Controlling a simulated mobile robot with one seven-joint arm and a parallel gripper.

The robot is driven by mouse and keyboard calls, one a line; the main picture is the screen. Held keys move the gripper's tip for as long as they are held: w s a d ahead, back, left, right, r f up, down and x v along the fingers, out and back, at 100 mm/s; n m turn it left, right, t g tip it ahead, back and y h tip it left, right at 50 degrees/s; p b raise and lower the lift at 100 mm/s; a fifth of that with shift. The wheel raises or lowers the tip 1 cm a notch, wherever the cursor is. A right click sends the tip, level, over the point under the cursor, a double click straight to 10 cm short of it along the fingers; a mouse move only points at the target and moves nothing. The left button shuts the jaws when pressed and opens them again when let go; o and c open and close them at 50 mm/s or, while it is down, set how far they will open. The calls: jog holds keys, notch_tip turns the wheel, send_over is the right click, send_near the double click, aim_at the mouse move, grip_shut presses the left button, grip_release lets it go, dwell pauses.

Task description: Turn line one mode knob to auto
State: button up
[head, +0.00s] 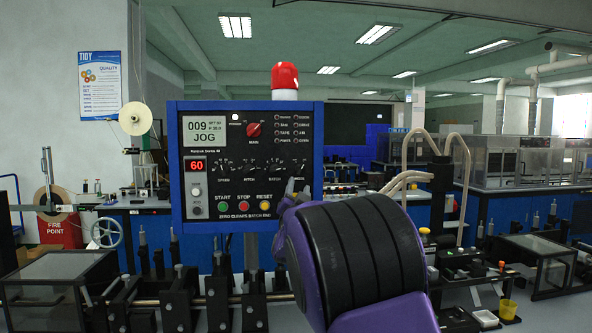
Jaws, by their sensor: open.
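The blue-framed control panel (189,222) stands ahead, left of centre. Its grey screen (209,130) reads "009" and "JOG". A row of small dark knobs runs across its middle. The rightmost knob (299,165) has a small label that seems to read "MODE"; its pointer setting is too small to tell. A larger red knob (253,130) above has a label that seems to read "MAIN". My gripper (296,188) is open, with its grey fingertips just below the rightmost knob in the picture. Contact cannot be told. My purple and black arm hides the area right of the panel's lower corner.
Green, red and yellow buttons (244,206) sit below the knobs. A red number display (198,165) reads "60". A red beacon (285,76) tops the panel. Black machine fixtures (180,298) line the bench below. A yellow cup (507,309) stands at the lower right.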

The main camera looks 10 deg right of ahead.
aim_at(301, 170)
jog(key=p+x, duration=0.1)
jog(key=x, duration=0.7)
jog(key=shift+w+r+p, duration=0.25)
jog(key=shift+w+p, duration=0.05)
jog(key=shift+p, duration=0.1)
grip_shut()
